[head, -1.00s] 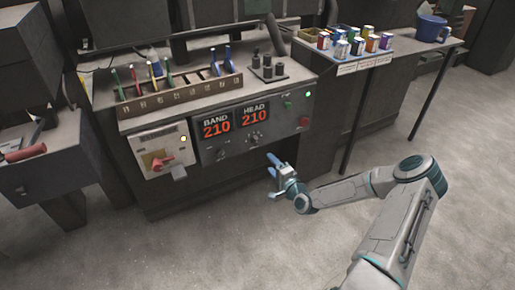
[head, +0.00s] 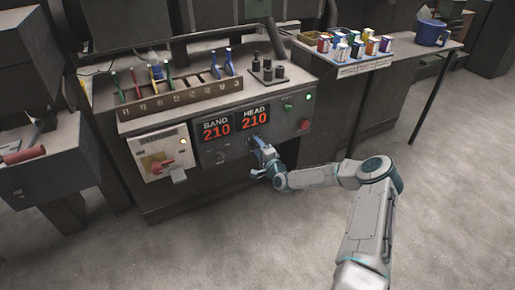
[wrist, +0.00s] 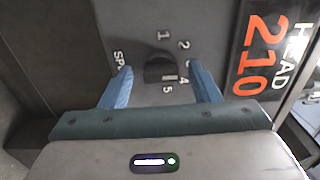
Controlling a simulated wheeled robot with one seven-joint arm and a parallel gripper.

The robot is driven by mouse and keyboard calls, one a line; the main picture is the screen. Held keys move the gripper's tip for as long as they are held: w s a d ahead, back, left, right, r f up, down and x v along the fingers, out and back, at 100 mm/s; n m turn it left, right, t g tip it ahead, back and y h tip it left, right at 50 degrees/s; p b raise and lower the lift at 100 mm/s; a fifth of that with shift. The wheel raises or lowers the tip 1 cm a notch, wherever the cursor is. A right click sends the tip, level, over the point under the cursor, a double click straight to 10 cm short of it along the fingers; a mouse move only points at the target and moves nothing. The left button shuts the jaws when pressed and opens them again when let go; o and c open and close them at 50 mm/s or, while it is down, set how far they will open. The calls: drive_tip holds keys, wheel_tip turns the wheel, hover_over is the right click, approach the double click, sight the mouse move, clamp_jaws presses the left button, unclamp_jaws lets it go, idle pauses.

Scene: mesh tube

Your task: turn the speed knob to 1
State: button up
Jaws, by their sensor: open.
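The speed knob (wrist: 160,68) is a dark round knob on the grey panel, with printed numbers around it and a partly covered SPEED label at its left in the wrist view. The 1 is above it, the 4 and 5 are below right, and my right finger covers the 3. My gripper (wrist: 160,79) is open, with one blue finger on each side of the knob and a gap on both sides. I cannot tell clearly which number the knob points to. In the head view my gripper (head: 258,148) is at the panel and hides the knob.
The HEAD 210 display (wrist: 262,45) lies right of the knob in the wrist view. In the head view, a red switch (head: 161,165) is on the panel's left and a red button (head: 304,125) on its right. A tool rack (head: 180,92) stands on top.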

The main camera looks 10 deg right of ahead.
drive_tip(key=shift+w+a, duration=0.1)
drive_tip(key=shift+w, duration=0.25)
drive_tip(key=c, duration=1)
